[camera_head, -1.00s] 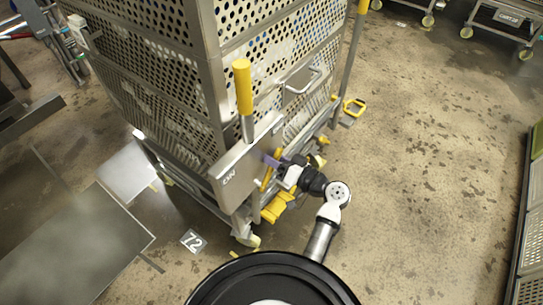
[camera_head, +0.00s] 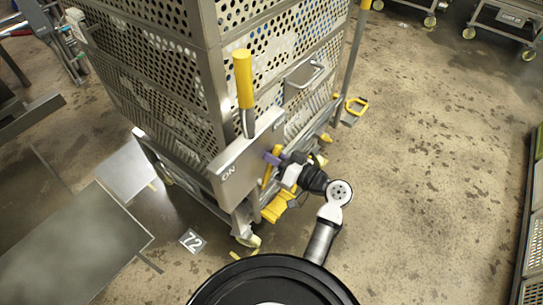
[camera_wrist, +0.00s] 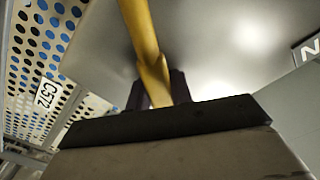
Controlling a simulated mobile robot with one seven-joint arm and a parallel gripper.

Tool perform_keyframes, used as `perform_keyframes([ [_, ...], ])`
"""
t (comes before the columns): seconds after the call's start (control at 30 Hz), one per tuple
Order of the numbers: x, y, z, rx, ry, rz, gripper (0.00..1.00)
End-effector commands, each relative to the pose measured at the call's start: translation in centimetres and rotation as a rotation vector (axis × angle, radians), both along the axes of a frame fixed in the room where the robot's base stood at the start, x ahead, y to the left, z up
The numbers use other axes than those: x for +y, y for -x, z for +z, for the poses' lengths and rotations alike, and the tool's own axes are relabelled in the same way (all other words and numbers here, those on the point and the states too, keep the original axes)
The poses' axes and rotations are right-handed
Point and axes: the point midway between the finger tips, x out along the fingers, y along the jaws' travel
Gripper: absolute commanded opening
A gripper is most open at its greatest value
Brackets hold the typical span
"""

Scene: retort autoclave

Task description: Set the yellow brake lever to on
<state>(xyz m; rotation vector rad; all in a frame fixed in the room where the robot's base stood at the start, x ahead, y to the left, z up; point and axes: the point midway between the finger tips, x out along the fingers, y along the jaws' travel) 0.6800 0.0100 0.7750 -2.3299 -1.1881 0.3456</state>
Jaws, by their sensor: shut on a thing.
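The yellow brake lever (camera_head: 266,176) is a slim yellow bar low on the cart, beside a grey plate (camera_head: 240,158) marked ON. My gripper (camera_head: 273,158) reaches it from the right and is shut on it. In the wrist view the yellow lever (camera_wrist: 142,35) runs down from the top edge into my gripper (camera_wrist: 157,90). Part of a letter N shows on a label at the right of the wrist view. The lever's exact setting is hard to read.
A tall perforated metal cart (camera_head: 165,105) stands ahead, with a thick yellow upright handle (camera_head: 243,80) above the plate. A yellow pedal (camera_head: 275,207) sits below my gripper. A flat grey metal surface (camera_head: 75,245) lies at left. The floor at right is open.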

Motion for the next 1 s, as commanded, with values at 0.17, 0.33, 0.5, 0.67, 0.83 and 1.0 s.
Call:
perform_keyframes([
  [0.17, -0.04, 0.01, -0.02, 0.003, -0.001, -0.001, 0.23],
  [0.33, -0.04, 0.01, -0.02, 0.004, -0.002, -0.001, 0.44],
  [0.5, -0.04, 0.0, -0.02, 0.004, -0.002, -0.001, 0.44],
  [0.67, -0.03, 0.0, -0.01, 0.004, -0.002, -0.001, 0.44],
  [0.83, -0.14, -0.16, 0.14, 0.022, -0.015, -0.001, 0.44],
  [1.0, -0.56, -0.7, 0.06, 0.096, -0.069, -0.001, 0.44],
])
